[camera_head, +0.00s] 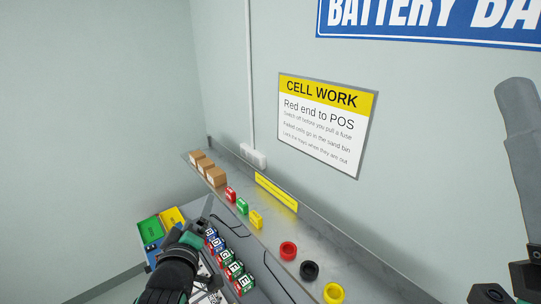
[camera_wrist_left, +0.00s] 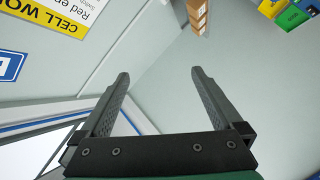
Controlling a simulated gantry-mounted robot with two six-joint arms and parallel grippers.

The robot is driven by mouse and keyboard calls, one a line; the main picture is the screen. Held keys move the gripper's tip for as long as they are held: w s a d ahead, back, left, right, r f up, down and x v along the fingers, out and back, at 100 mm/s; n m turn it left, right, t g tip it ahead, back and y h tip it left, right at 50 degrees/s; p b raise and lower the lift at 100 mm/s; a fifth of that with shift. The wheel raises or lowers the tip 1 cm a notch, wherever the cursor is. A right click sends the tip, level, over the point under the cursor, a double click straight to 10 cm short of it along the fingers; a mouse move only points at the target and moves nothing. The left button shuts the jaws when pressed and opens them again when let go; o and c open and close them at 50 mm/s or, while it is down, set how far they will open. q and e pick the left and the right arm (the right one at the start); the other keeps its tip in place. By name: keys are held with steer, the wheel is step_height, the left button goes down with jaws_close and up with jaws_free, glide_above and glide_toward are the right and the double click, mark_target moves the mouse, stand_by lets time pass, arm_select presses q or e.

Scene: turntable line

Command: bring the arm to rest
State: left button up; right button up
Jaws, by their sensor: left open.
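My left gripper (camera_head: 516,130) shows at the right edge of the head view, close to the camera. One long grey finger points up there, with its dark base below. In the left wrist view my left gripper (camera_wrist_left: 160,75) has its two fingers wide apart, with nothing between them. Behind them are bare wall and the room's corner. The gripper touches nothing that I can see. A dark, jointed arm part of mine with some green (camera_head: 172,275) covers part of the bench at the lower left.
The grey bench (camera_head: 315,265) carries cardboard boxes (camera_head: 216,176), red, green (camera_head: 242,206) and yellow blocks, and a red ring (camera_head: 288,250), a black ring (camera_head: 310,271) and a yellow ring (camera_head: 333,293). Several lettered cells (camera_head: 235,269) lie nearer. A green bin (camera_head: 150,229) stands left.

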arm_select(q)
steer(key=s+a+r+m+t, duration=0.1)
steer(key=s+r+t, duration=0.15)
steer(key=r, duration=0.55)
steer(key=s+a+r+t, duration=0.1)
steer(key=s+r+t, duration=0.15)
steer(key=r, duration=0.45)
steer(key=s+d+r+m+t+h, duration=0.1)
steer(key=s+r+m+t+h, duration=0.2)
steer(key=s+r, duration=1.4)
steer(key=s+m+t, duration=0.2)
steer(key=m+t, duration=0.1)
steer(key=m, duration=0.4)
steer(key=shift+s+r, duration=0.15)
steer(key=shift+s, duration=0.05)
